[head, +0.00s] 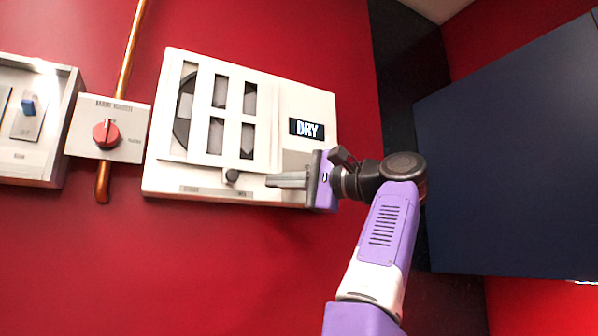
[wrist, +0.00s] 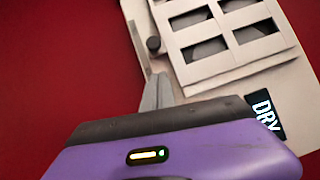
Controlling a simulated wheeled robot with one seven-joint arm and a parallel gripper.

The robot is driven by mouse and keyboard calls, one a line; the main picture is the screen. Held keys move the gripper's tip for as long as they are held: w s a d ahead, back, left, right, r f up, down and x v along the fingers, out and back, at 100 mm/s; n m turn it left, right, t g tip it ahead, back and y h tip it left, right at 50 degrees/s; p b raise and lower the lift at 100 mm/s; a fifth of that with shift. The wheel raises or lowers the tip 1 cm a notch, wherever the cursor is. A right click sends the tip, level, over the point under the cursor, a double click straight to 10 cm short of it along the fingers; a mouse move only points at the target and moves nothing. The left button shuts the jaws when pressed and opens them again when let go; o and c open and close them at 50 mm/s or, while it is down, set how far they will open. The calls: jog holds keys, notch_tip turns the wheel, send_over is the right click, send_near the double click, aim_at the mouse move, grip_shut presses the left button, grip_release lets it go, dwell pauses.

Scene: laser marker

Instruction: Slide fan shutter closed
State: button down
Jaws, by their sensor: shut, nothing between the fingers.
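The fan unit (head: 310,105) is a white panel on the red wall, with a "DRY" label at its right. Its shutter (head: 226,72) is a white slatted frame with several openings. Grey and dark fan parts show through the openings, and a dark round part shows at the left. The shutter also shows in the wrist view (wrist: 228,62). A black knob (head: 232,175) sits at the shutter's lower edge; it also shows in the wrist view (wrist: 153,44). My gripper (head: 270,181) is shut and empty, its fingertips to the right of the knob and apart from it.
A red rotary switch (head: 106,133) on a plate is left of the fan unit, with a copper pipe (head: 130,45) behind it. A white box (head: 40,120) with a blue switch (head: 28,106) is at far left. A dark blue panel (head: 510,150) stands at right. The wall below is clear.

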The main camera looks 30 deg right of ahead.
aim_at(234, 175)
jog(key=a, duration=0.1)
jog(key=w+a+p, duration=0.1)
jog(key=a, duration=0.1)
jog(key=w+a, duration=0.1)
jog(key=shift+a+r+p, duration=0.3)
jog(key=shift+a+r, duration=0.05)
jog(key=shift+r, duration=0.05)
jog(key=a, duration=0.4)
jog(key=shift+a+b, duration=0.1)
jog(key=shift+b, duration=0.3)
